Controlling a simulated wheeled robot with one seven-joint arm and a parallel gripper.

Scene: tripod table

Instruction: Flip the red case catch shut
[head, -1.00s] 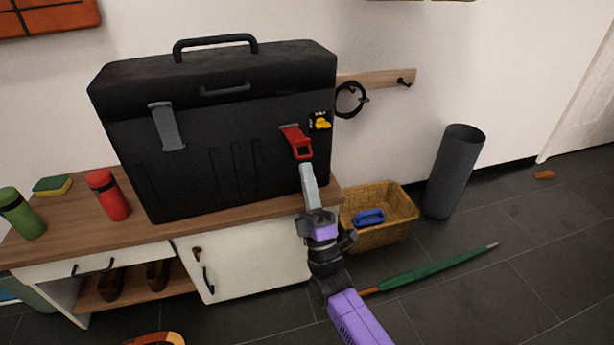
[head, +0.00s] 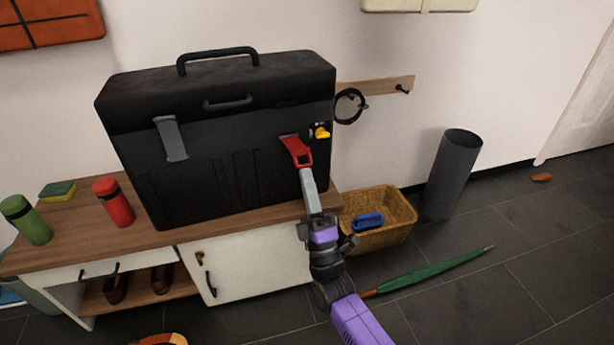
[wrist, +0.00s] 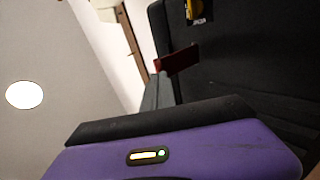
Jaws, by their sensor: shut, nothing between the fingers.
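The black case (head: 220,150) stands upright on the wooden bench top. Its red catch (head: 298,152) is on the front face at the right, with its lower end tilted out from the case. A grey catch (head: 171,139) lies along the front at the left. My gripper (head: 306,173) is shut and empty, its tip just under the lower end of the red catch. In the wrist view the red catch (wrist: 180,60) shows right at the tip of my gripper (wrist: 160,78). I cannot tell whether they touch.
A yellow part (head: 321,133) sits right of the red catch. A red bottle (head: 113,202) and a green bottle (head: 26,220) stand on the bench (head: 75,230) at left. A wicker basket (head: 385,233), grey bin (head: 452,175) and green umbrella (head: 435,269) are on the floor at right.

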